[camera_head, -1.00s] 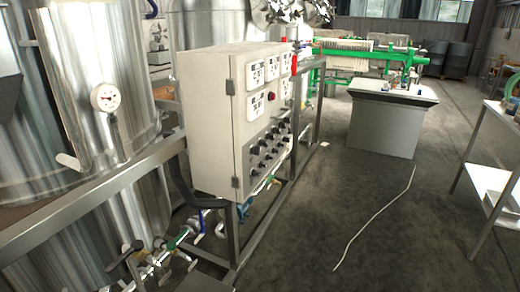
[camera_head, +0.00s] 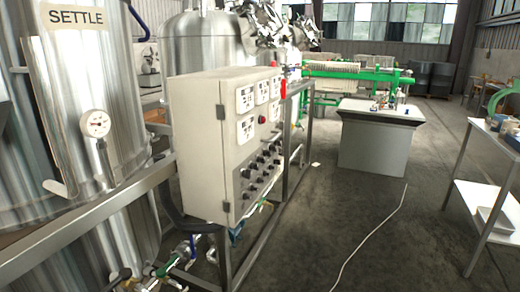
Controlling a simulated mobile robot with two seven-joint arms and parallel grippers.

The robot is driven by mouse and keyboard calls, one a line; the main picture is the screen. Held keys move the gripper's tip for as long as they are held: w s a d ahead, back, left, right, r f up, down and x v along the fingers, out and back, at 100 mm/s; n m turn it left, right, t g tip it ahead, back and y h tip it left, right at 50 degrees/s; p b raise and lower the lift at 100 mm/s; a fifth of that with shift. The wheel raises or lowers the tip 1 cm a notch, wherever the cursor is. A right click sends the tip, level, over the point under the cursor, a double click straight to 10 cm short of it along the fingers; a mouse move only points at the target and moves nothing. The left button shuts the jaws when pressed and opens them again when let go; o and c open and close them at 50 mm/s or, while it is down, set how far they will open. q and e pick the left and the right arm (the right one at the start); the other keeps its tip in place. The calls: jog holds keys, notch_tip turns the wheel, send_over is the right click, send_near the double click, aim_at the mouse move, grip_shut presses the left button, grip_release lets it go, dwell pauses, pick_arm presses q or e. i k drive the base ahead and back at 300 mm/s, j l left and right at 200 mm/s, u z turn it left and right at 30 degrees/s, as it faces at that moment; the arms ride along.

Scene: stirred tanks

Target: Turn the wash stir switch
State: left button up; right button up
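The control box (camera_head: 198,150) is a pale cabinet on a metal frame, left of centre, with its front face turned to the right. Rows of black knobs (camera_head: 262,165) sit on the lower part of that face. Their labels are too small to read, so I cannot tell which knob is the wash stir switch or how it is set. White display panels (camera_head: 245,98) and a red button (camera_head: 263,119) are above the knobs. Neither of my grippers is in view.
A steel tank (camera_head: 75,85) marked SETTLE with a dial gauge (camera_head: 96,123) stands at left behind a metal rail (camera_head: 90,208). Pipes and valves are low at left. A grey pedestal (camera_head: 375,145) and a white shelf table (camera_head: 480,200) stand right. A thin pale line crosses the open floor (camera_head: 340,215).

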aim_at(246, 174)
jog(key=u, duration=0.45)
jog(key=i+l+u, duration=0.15)
jog(key=l+u, duration=0.25)
jog(key=i+l+u, duration=0.1)
jog(key=l+u, duration=0.6)
jog(key=l, duration=0.55)
jog(key=l+u, duration=0.2)
jog(key=l, duration=1.65)
